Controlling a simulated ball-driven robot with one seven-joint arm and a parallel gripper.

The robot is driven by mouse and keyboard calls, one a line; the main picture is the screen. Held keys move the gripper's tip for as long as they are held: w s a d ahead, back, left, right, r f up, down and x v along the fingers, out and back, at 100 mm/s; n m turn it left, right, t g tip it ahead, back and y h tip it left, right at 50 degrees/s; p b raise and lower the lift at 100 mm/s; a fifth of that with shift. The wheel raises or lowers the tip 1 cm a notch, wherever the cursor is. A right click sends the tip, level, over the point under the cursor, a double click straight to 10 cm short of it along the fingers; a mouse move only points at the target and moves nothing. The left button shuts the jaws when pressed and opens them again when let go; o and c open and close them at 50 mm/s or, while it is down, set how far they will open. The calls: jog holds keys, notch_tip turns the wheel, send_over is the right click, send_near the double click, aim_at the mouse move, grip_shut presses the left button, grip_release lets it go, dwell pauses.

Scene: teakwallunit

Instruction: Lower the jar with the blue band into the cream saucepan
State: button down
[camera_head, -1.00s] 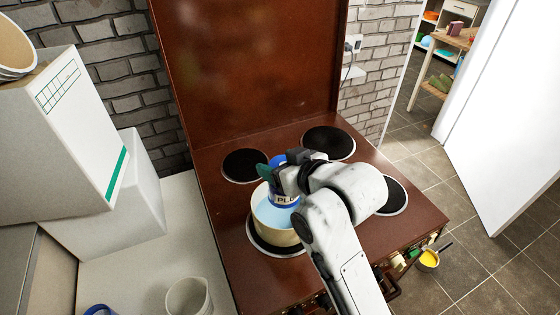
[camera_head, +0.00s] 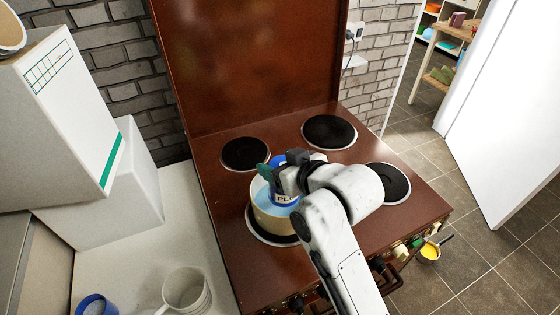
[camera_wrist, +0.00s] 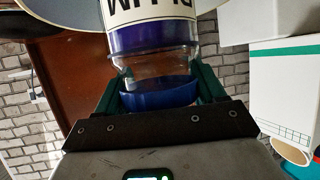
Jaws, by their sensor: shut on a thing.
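The cream saucepan (camera_head: 270,222) stands on the front left burner, its pale blue inside facing up. The jar with the blue band (camera_head: 283,197) has a white label reading "PLU" in part. My gripper (camera_head: 272,168) is shut on the jar near its blue top and holds it over the pan's mouth, toward the right side. The jar's lower part overlaps the pan's inside and near rim; I cannot tell whether it touches the bottom. In the wrist view, the jar (camera_wrist: 150,38) sits between both green fingers, with the pan's pale curve (camera_wrist: 60,16) behind it.
Burners lie at back left (camera_head: 245,154), back right (camera_head: 329,132) and right (camera_head: 388,183), all empty. A cream mug (camera_head: 187,290) and a blue mug (camera_head: 96,304) stand on the left counter. White boxes (camera_head: 75,120) rise at left. The brown stove lid (camera_head: 255,65) stands upright behind.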

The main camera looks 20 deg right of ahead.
jog(key=shift+f+b, duration=0.4)
jog(key=shift+f, duration=0.3)
dwell(0.9)
grip_release()
dwell(0.3)
jog(key=v, duration=1.1)
jog(key=shift+f, duration=0.1)
